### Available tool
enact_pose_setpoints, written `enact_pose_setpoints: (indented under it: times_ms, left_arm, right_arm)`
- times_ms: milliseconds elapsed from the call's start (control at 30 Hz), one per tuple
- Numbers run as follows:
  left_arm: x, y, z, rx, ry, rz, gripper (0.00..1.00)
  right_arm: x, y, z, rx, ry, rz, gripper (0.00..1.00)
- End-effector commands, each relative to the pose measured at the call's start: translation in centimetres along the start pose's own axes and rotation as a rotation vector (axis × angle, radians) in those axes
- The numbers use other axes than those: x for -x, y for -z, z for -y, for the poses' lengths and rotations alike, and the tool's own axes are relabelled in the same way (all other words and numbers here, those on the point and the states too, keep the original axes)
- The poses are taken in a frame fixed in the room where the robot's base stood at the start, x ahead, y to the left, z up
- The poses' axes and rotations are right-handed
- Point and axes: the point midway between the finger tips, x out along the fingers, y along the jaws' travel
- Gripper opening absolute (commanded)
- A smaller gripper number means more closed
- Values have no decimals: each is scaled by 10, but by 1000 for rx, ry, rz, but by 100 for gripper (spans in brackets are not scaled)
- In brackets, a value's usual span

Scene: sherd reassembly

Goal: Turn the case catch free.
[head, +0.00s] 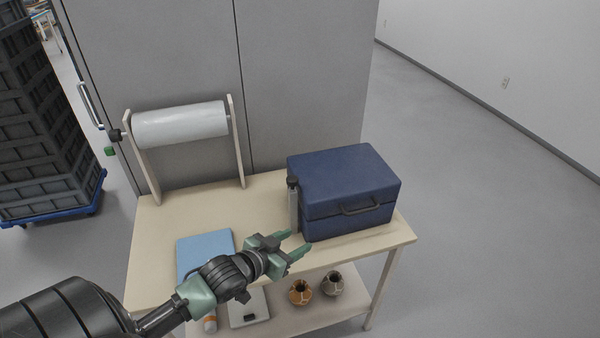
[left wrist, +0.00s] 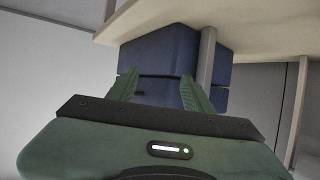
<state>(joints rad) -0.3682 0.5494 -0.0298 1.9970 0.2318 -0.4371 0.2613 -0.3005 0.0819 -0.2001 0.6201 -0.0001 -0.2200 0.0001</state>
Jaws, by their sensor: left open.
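A blue case (head: 345,185) sits with its lid down on the right end of the table. On its left front corner is a grey upright bar with a dark top, the catch (head: 293,205). My left gripper (head: 300,242) is open and empty, in front of and below the catch, with its green fingers pointing toward the case. In the left wrist view the case (left wrist: 158,55) shows beyond the open fingers, and the grey bar (left wrist: 207,55) stands right of centre. Contact between fingers and bar does not show. My right gripper is out of view.
A wooden table (head: 265,205) holds a roll of pale sheet (head: 180,125) on a stand and a blue pad (head: 205,250). Two small patterned pots (head: 301,292) (head: 332,284) and a pale scale-like device (head: 248,308) are on the lower shelf. Grey cabinets stand behind.

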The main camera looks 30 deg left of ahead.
Motion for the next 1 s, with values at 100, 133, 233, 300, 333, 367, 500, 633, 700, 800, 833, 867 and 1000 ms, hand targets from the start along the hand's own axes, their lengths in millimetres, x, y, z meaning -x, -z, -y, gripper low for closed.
enact_pose_setpoints:
  times_ms: [100, 133, 233, 300, 333, 367, 500, 633, 700, 800, 833, 867, 1000]
  left_arm:
    - [-11, 50, 48, 5, -11, -204, 51]
    - [-11, 62, 57, 8, -15, -247, 51]
    - [-9, 89, 78, 15, -29, -352, 51]
    - [-7, 101, 86, 18, -37, -399, 51]
    - [-6, 104, 89, 19, -39, -412, 51]
    - [-6, 107, 91, 19, -41, -422, 51]
    - [-13, 116, 93, 21, -43, -438, 51]
    - [-30, 125, 91, 20, -43, -439, 51]
    - [-41, 130, 91, 21, -43, -439, 51]
    - [-54, 136, 90, 20, -43, -438, 51]
    - [-58, 137, 90, 21, -43, -437, 51]
    - [-61, 138, 90, 21, -43, -437, 51]
    - [-72, 142, 89, 19, -43, -435, 51]
  right_arm:
    - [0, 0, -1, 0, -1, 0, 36]
    - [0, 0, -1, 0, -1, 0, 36]
    - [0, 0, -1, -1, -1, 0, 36]
    - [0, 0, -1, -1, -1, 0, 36]
    - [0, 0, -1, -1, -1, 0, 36]
    - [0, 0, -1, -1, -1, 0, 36]
    - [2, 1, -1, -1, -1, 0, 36]
    - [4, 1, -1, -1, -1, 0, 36]
    - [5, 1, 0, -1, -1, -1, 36]
    - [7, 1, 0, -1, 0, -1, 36]
    - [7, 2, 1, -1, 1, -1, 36]
    - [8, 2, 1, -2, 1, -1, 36]
    - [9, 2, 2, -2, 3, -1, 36]
